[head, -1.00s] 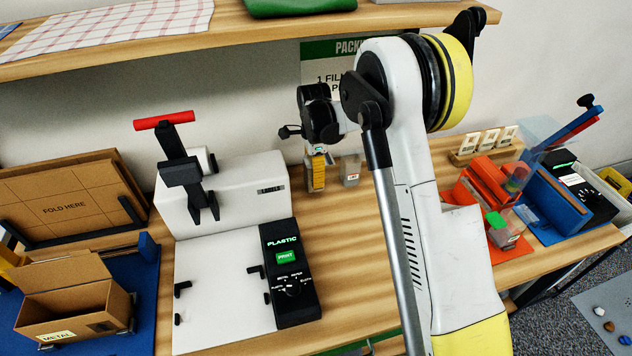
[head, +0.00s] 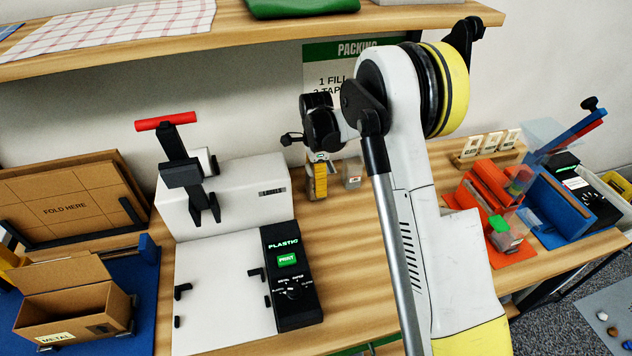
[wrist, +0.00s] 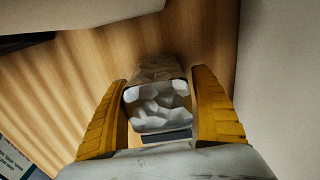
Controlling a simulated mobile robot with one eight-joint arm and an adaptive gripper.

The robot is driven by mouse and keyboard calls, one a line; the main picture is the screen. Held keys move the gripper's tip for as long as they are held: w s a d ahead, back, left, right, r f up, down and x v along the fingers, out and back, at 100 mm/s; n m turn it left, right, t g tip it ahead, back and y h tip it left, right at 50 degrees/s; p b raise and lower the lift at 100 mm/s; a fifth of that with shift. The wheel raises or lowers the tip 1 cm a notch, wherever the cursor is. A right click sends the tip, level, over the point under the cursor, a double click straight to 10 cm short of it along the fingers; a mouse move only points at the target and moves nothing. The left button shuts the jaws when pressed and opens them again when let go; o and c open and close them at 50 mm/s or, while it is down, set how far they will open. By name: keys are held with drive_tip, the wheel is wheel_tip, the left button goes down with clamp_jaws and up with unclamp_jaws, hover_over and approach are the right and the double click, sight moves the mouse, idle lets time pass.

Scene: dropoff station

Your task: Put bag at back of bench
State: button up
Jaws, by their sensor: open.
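A small clear bag of whitish lumps (wrist: 160,108) stands on the bench between the yellow fingers of my gripper (wrist: 162,82) in the wrist view. The fingers are spread on either side of it and look apart from it. In the head view my gripper (head: 318,184) is low over the back of the wooden bench (head: 345,235), close to the wall. Its fingers largely hide what is between them there. A small greyish bag or pouch with a label (head: 352,173) stands just right of the gripper in the head view; I cannot tell if it is the same bag.
A white label machine with a red handle (head: 225,195) stands left of the gripper, with a black print panel (head: 290,275) in front. Orange and blue holders (head: 490,195) stand at the right. A shelf (head: 240,35) overhangs the back. An open carton (head: 75,305) is at left.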

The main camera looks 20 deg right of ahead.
wheel_tip(320, 180, up, 7)
drive_tip(key=shift+r+p, duration=0.1)
drive_tip(key=shift+p, duration=0.75)
